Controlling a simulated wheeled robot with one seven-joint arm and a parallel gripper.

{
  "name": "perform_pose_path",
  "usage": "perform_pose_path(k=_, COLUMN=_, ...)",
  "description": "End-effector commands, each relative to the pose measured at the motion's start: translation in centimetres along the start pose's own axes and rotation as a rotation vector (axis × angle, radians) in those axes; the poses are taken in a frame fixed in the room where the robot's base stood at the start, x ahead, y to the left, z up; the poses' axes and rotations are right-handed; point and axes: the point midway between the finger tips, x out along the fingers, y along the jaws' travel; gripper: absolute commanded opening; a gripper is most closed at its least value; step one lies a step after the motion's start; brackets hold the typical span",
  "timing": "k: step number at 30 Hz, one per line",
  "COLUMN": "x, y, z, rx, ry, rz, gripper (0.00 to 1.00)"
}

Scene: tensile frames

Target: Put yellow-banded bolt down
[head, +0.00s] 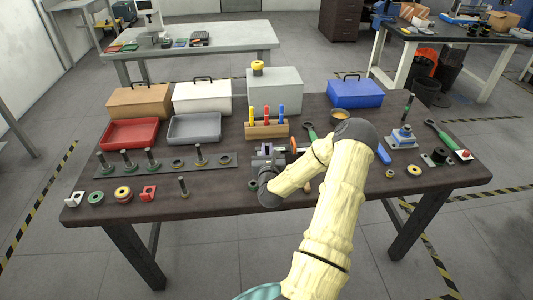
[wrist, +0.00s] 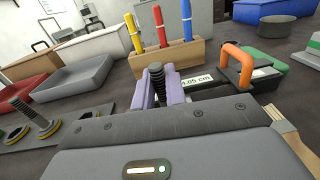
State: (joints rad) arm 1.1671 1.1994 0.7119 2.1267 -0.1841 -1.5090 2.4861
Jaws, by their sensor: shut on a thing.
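My gripper (wrist: 166,88), with lavender fingers, is shut on a dark threaded bolt (wrist: 156,77) that stands upright between them. A device with a "4.05 cm" label (wrist: 196,80) and an orange handle (wrist: 238,62) is right beside the fingers. Whether the bolt touches it I cannot tell.
A dark strip (head: 150,172) with several bolts and rings lies at the left. Behind are a red tray (head: 130,143), a grey tray (head: 194,138) and a wooden marker block (head: 266,131). Rings and a lone bolt (head: 183,187) stand near the front edge. Green-handled tools lie right.

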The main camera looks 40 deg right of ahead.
Motion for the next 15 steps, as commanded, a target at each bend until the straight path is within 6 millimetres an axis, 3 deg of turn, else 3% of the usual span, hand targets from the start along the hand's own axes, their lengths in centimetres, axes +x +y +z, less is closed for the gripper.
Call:
perform_pose_path(k=3, x=0.0, y=0.1, z=-1.4, rx=-0.001, ry=0.000, rz=0.000, gripper=0.00)
perform_pose_path(k=15, x=0.0, y=0.4, z=-1.9, rx=0.000, ry=-0.001, rz=0.006, gripper=0.00)
